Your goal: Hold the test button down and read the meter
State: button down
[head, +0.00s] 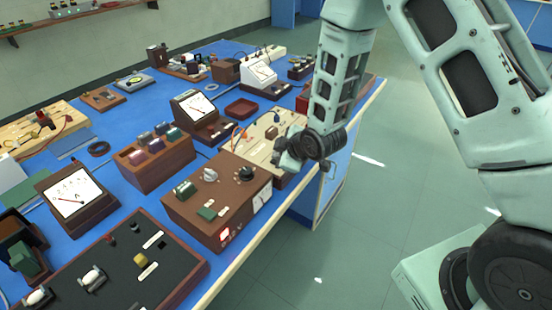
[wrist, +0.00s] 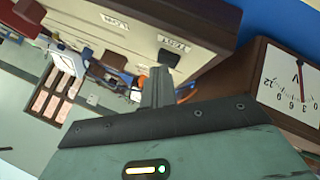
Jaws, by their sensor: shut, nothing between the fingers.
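In the wrist view a cream panel carries a TEST label (wrist: 172,43), seen upside down, with a small black button (wrist: 169,58) beside it. My gripper (wrist: 158,72) is shut and empty, its fingertips right by that button. I cannot tell whether they touch or press it. A meter (wrist: 295,82) in a brown case stands to the right in the wrist view. Its white face is upside down with a red needle, and the exact reading is unclear. In the head view my gripper (head: 288,160) is over the cream board (head: 262,132); the button is hidden there.
A brown box with knobs and a lit red switch (head: 225,235) stands at the front edge, close to my gripper. Another meter (head: 73,193) and a black panel (head: 120,262) lie left. The floor on the right is clear.

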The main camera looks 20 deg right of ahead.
jog(key=shift+r, duration=0.1)
jog(key=shift+r+p, duration=0.55)
jog(key=shift+r, duration=0.25)
jog(key=shift+r+p, duration=1.7)
jog(key=shift+r, duration=0.85)
jog(key=shift+a, duration=0.1)
jog(key=s+a+r+m+g, duration=0.1)
jog(key=s+a+r+g, duration=0.1)
jog(key=s+a+r, duration=0.35)
jog(key=s+a+r+m+g, duration=0.2)
jog(key=s+r+g, duration=0.1)
jog(key=s, duration=0.6)
jog(key=s+r+m+g+h, duration=0.1)
jog(key=s+r+g, duration=0.1)
jog(key=s, duration=0.7)
jog(key=s+r+g+h, duration=0.1)
jog(key=s+r, duration=0.3)
jog(key=s, duration=0.5)
jog(key=shift+d+m+g, duration=0.4)
jog(key=shift+d, duration=0.05)
